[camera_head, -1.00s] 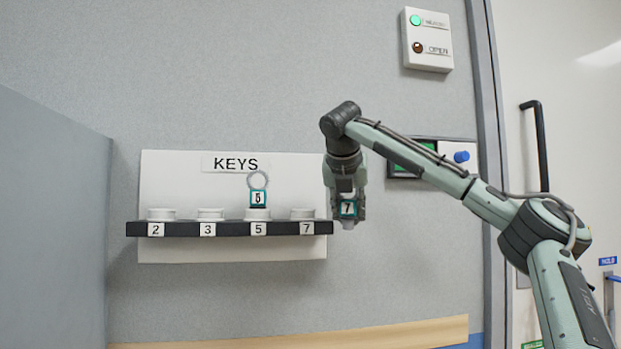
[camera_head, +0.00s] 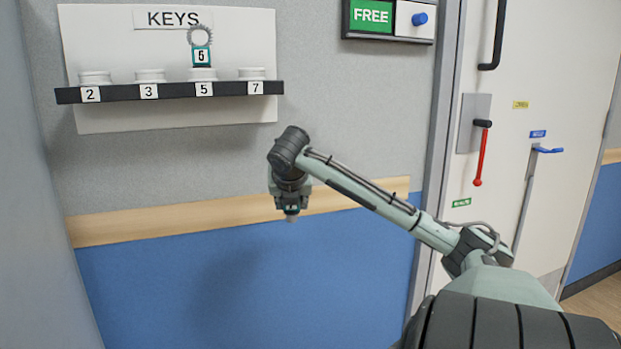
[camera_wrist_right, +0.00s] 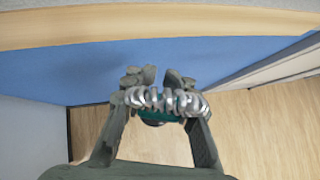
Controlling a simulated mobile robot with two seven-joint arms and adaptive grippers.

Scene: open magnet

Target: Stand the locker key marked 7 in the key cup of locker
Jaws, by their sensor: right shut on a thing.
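The key shelf (camera_head: 180,91) carries white cups over labels 2, 3, 5 and 7. The cup over label 7 (camera_head: 252,73) is empty, at the shelf's right end. My left gripper is not in view.
A panel with a green FREE sign (camera_head: 371,13) and a blue knob is on the wall at upper right. A door (camera_head: 545,80) with a red lever (camera_head: 481,155) stands at right. A wooden rail (camera_head: 160,222) crosses the wall behind my gripper. Cups 2 and 3 are empty.

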